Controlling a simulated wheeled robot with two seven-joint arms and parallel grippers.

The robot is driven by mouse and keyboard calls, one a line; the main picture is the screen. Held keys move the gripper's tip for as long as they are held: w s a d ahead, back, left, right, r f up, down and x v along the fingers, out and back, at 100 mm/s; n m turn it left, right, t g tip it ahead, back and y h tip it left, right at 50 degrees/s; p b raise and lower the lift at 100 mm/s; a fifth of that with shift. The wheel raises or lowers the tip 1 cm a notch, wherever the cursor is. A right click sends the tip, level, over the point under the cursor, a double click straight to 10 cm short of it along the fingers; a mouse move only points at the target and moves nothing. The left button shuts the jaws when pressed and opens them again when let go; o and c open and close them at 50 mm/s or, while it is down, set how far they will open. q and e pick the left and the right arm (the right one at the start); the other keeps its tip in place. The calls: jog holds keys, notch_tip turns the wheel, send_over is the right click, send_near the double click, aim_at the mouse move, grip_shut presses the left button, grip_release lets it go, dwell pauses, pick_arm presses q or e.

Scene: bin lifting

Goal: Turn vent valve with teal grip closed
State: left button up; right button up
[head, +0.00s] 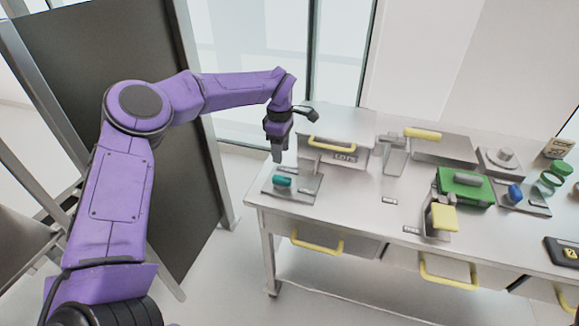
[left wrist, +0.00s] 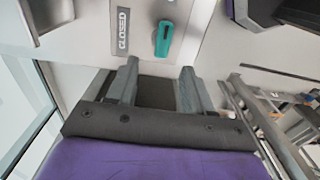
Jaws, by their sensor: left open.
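The vent valve's teal grip (head: 282,181) sits on a grey plate (head: 307,187) at the left end of the steel table. In the left wrist view the teal grip (left wrist: 163,38) is a slim handle standing nearly upright in the picture, beside a label reading CLOSED (left wrist: 122,30). My left gripper (head: 277,158) points down just above and behind the grip. Its two fingers (left wrist: 156,82) are apart with nothing between them, and the grip lies beyond the fingertips, not touched. My right gripper is not in view.
A grey box with a yellow handle (head: 332,144) stands right behind the valve plate. Farther right are a green block (head: 465,187), a yellow-topped lever (head: 443,217) and a blue knob (head: 515,193). Yellow drawer handles (head: 317,241) stick out along the table front.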

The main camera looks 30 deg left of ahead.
pick_arm(q)
jog(key=p, duration=0.2)
send_over(280, 177)
notch_tip(280, 177, down, 6)
jog(key=shift+s+r, duration=0.15)
jog(key=f, duration=0.3)
jog(key=f+p, duration=0.1)
jog(key=shift+w+f, duration=0.2)
jog(key=shift+w, duration=0.1)
jog(key=shift+s, duration=0.1)
grip_shut()
